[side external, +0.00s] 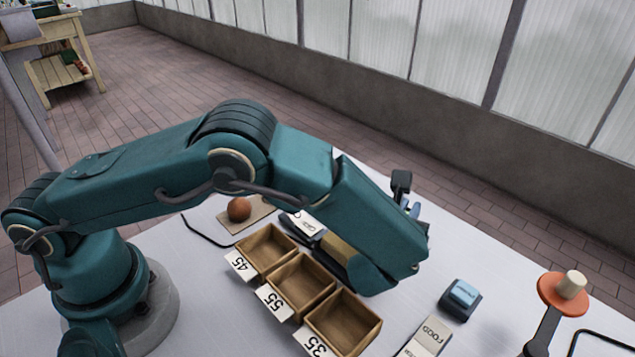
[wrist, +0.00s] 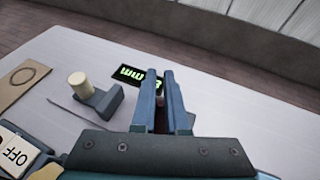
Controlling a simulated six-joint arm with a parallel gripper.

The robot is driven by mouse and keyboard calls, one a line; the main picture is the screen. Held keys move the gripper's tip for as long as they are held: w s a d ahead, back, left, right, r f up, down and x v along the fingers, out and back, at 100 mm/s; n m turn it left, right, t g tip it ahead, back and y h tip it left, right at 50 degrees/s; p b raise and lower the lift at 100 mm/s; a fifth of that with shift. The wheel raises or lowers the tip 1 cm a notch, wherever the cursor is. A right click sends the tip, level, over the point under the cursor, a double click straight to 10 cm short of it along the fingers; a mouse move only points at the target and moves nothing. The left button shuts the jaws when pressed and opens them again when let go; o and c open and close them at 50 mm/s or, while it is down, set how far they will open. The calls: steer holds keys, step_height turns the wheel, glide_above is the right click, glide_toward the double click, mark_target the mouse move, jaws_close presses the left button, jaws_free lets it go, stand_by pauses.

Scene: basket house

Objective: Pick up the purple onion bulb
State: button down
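I cannot pick out a purple onion bulb for certain in either view. A small dark reddish patch shows in that gap, too small to identify, and I see nothing clearly held. In the side view the gripper (side external: 411,207) is mostly hidden behind my forearm, well right of the ball.
Three wooden boxes (side external: 304,316) labelled 45, 55 and 35 stand below my arm. A blue-topped device (side external: 462,295) and a stand with an orange disc (side external: 551,290) are to the right. The wrist view shows a green-lit display (wrist: 127,75) and a cream cylinder (wrist: 79,85) on a grey block.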

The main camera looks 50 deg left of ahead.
steer(key=shift+s+f, duration=0.15)
steer(key=shift+f, duration=0.15)
steer(key=shift+r, duration=0.1)
step_height(320, 180, up, 4)
steer(key=shift+r, duration=0.1)
steer(key=s+a+r, duration=0.2)
steer(key=a+r, duration=0.5)
steer(key=a, duration=0.4)
steer(key=s+a+r, duration=0.5)
steer(key=s+r, duration=0.6)
steer(key=r, duration=0.1)
steer(key=shift+a+r+m+h, duration=0.2)
steer(key=shift+a+m+h, duration=0.1)
steer(key=shift+a, duration=0.1)
